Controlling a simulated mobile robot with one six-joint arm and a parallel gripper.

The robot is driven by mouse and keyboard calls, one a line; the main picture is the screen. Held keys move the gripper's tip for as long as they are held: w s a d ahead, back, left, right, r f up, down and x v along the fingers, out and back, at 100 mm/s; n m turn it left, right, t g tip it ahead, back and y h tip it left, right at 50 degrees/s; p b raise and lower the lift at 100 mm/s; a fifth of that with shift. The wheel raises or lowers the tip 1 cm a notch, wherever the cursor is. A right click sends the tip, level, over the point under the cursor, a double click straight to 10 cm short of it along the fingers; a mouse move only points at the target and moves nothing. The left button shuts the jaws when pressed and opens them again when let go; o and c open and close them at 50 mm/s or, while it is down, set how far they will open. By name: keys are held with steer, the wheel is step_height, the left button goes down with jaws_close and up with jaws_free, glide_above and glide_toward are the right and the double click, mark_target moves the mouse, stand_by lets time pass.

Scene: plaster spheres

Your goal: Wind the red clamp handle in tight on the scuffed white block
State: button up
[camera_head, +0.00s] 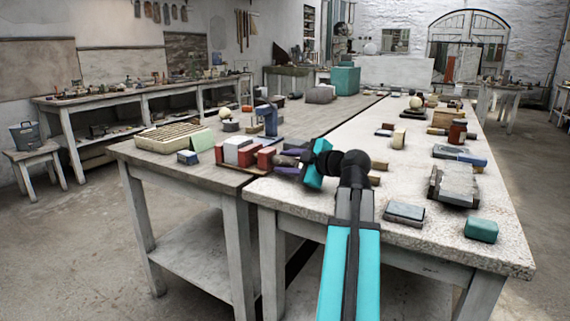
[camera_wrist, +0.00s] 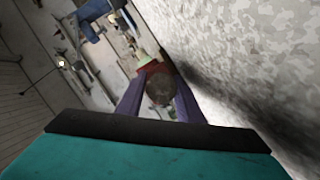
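The clamp (camera_head: 265,158) has red jaws and stands near the front edge of the left, wooden-topped table. The scuffed white block (camera_head: 238,149) sits between the red parts. My gripper (camera_head: 285,162) comes in from the right with its purple fingers spread apart. In the wrist view my gripper (camera_wrist: 160,98) has one finger on each side of a round brown handle end (camera_wrist: 160,88). A red part of the clamp (camera_wrist: 152,68) shows behind it. Whether the fingers touch the handle is unclear. The white block is not clearly seen in the wrist view.
A blue vice-like tool (camera_head: 268,118) stands behind the clamp. The pale speckled table (camera_head: 320,195) on the right holds several blocks, including a teal one (camera_head: 480,230).

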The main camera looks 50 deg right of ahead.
steer(key=c, duration=0.6)
steer(key=shift+a, duration=0.2)
steer(key=shift+d, duration=0.1)
steer(key=shift+d+p, duration=0.1)
steer(key=shift+p, duration=0.2)
steer(key=shift+m+p, duration=0.45)
steer(key=shift+m, duration=0.05)
steer(key=shift+r+m+g+y+p, duration=0.15)
steer(key=shift+m+g+y+p, duration=0.35)
steer(key=shift+p, duration=0.5)
steer(key=m+y+p, duration=0.2)
steer(key=m+p, duration=0.2)
steer(key=p, duration=0.2)
steer(key=shift+d+m+g+y, duration=0.1)
steer(key=shift+m+g+y, duration=0.2)
steer(key=shift+g+y, duration=0.1)
steer(key=m+y+p, duration=0.2)
steer(key=m+p, duration=0.1)
steer(key=p, duration=0.2)
steer(key=shift+m, duration=0.4)
steer(key=m+y+p, duration=0.2)
steer(key=shift+f+p, duration=0.25)
steer(key=shift+p, duration=0.1)
